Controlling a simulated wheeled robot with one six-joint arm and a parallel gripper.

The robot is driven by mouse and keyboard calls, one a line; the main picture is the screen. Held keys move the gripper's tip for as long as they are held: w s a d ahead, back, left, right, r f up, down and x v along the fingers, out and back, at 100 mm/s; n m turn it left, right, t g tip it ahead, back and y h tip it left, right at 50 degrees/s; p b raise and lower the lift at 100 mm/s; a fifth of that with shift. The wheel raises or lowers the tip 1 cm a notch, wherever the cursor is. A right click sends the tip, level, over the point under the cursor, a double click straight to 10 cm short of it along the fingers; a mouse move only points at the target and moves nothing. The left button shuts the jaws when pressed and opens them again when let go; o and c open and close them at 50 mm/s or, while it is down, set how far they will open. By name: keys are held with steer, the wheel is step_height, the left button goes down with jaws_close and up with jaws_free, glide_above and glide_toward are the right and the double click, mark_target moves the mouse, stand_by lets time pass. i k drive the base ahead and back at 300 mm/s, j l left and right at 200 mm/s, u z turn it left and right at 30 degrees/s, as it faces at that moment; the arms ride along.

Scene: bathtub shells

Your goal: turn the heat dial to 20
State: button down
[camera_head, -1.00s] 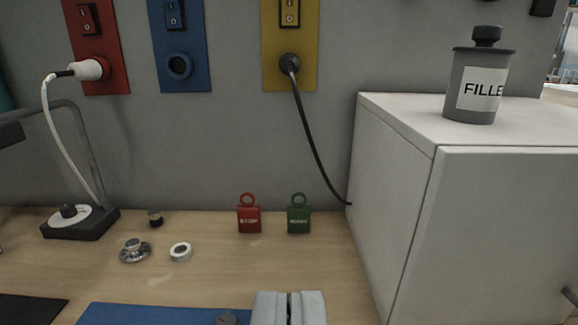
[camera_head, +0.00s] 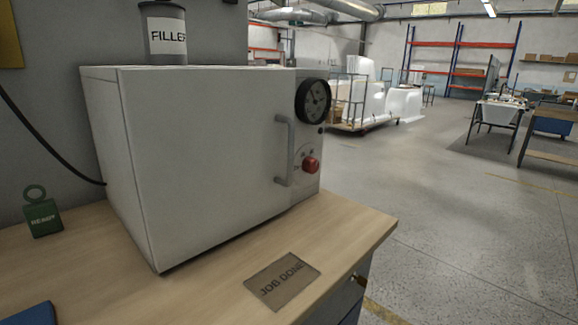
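The heat dial is a small red knob (camera_head: 311,165) low on the right part of the white oven's front, right of the door handle. Small marks sit around it, too small to read, so its setting cannot be told. The white oven (camera_head: 190,150) stands on the wooden bench. A round black gauge (camera_head: 313,101) is above the knob. My gripper is out of view, so its distance from the knob does not show.
A vertical grey handle (camera_head: 284,150) stands out from the oven door left of the knob. A filler can (camera_head: 165,45) is on top. A "JOB DONE" plate (camera_head: 282,281) lies on the bench in front. Open floor lies right.

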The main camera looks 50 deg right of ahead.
mark_target(309, 165)
steer(key=z, duration=1.25)
